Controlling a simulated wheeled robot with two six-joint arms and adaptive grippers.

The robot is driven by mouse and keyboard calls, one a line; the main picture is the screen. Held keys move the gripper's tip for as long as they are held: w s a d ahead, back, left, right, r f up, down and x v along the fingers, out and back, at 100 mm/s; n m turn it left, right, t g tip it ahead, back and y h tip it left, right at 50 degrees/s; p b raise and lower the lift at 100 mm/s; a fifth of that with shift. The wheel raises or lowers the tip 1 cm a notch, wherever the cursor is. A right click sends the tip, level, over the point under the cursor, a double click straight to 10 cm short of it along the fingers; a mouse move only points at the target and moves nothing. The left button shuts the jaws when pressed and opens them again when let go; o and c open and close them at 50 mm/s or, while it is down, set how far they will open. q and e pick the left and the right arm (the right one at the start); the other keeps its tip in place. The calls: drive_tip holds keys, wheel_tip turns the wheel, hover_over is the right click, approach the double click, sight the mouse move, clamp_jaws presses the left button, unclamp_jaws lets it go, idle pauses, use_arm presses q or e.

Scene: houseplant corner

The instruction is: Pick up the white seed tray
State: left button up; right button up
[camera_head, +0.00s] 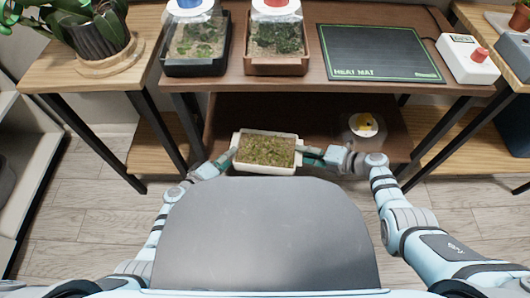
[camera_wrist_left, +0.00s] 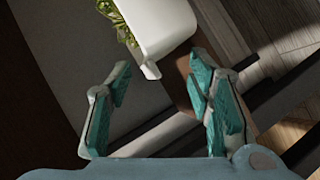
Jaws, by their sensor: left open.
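The white seed tray (camera_head: 265,171), filled with soil and small green sprouts, is in the middle of the head view, over the front part of the low brown shelf. I cannot tell whether it rests on the shelf. My left gripper (camera_head: 230,158) is at its left end, and my right gripper (camera_head: 303,155) is at its right end. In the left wrist view the tray (camera_wrist_left: 160,25) shows at the top, with its corner lip pointing between the open fingers of my left gripper (camera_wrist_left: 152,88). The right fingers are close to the tray's end; their closure is unclear.
The brown table above holds two clear-lidded propagators (camera_head: 195,50) (camera_head: 275,45), a dark heat mat (camera_head: 378,52) and a white box with a red knob (camera_head: 467,60). A clear container with something yellow (camera_head: 364,124) stands on the low shelf at right. Dark table legs flank my arms.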

use_arm(q)
drive_tip(key=shift+w+d+f, duration=0.1)
drive_tip(key=shift+w+d, duration=0.1)
drive_tip(key=shift+w, duration=0.05)
use_arm(e)
drive_tip(key=shift+w+a+f, duration=0.1)
drive_tip(key=shift+a+f, duration=0.05)
drive_tip(key=shift+a, duration=0.1)
use_arm(q)
drive_tip(key=c, duration=0.8)
use_arm(e)
drive_tip(key=c, duration=0.8)
use_arm(q)
clamp_jaws()
use_arm(e)
clamp_jaws()
use_arm(q)
drive_tip(key=shift+s, duration=0.1)
